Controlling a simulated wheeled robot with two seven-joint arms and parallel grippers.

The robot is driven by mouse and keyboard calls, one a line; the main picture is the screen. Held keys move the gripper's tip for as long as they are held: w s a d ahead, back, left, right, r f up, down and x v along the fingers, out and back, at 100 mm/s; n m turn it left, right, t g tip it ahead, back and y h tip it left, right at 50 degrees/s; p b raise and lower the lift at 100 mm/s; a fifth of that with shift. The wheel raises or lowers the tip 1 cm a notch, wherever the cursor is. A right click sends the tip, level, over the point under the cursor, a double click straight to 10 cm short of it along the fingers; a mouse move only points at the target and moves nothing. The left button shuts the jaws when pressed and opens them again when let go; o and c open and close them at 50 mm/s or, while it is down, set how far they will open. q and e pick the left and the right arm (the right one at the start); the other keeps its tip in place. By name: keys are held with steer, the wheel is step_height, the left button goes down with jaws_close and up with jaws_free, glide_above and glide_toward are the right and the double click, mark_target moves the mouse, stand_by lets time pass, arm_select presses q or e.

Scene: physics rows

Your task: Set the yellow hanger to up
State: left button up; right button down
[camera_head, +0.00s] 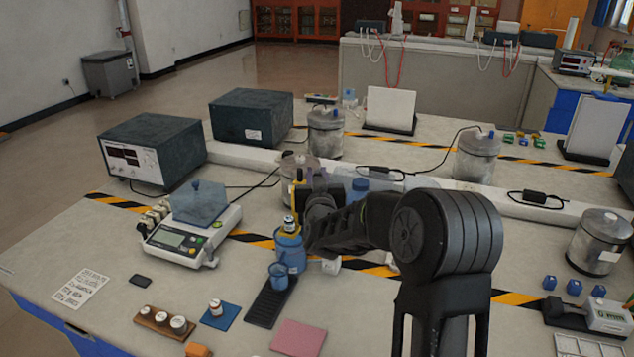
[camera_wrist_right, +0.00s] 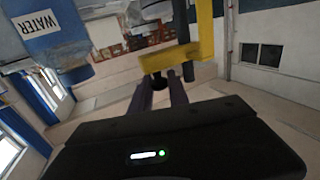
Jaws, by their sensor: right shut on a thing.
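The yellow hanger (camera_head: 298,177) is a small upright yellow piece near the table's middle, just beyond the blue containers. In the right wrist view it is a yellow bracket (camera_wrist_right: 178,62) with a dark rod running up through it. My right gripper (camera_head: 313,182) reaches in from the right with its fingers at the hanger. In the wrist view its two purplish fingers (camera_wrist_right: 160,84) meet the lower part of the yellow piece and are shut on it. My own wrist hides part of the hanger in the head view. My left gripper is not in view.
A blue container (camera_head: 289,252) stands just in front of the hanger, with a smaller blue cup (camera_head: 279,276) beside it. A white balance (camera_head: 188,238) is to the left. A metal canister (camera_head: 326,135) stands behind.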

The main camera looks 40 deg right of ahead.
steer(key=shift+r, duration=0.45)
steer(key=c, duration=1.6)
jaws_free()
steer(key=shift+f, duration=0.1)
steer(key=shift+s+f, duration=0.1)
steer(key=shift+s+a, duration=0.25)
steer(key=b+v, duration=0.1)
steer(key=v, duration=0.6)
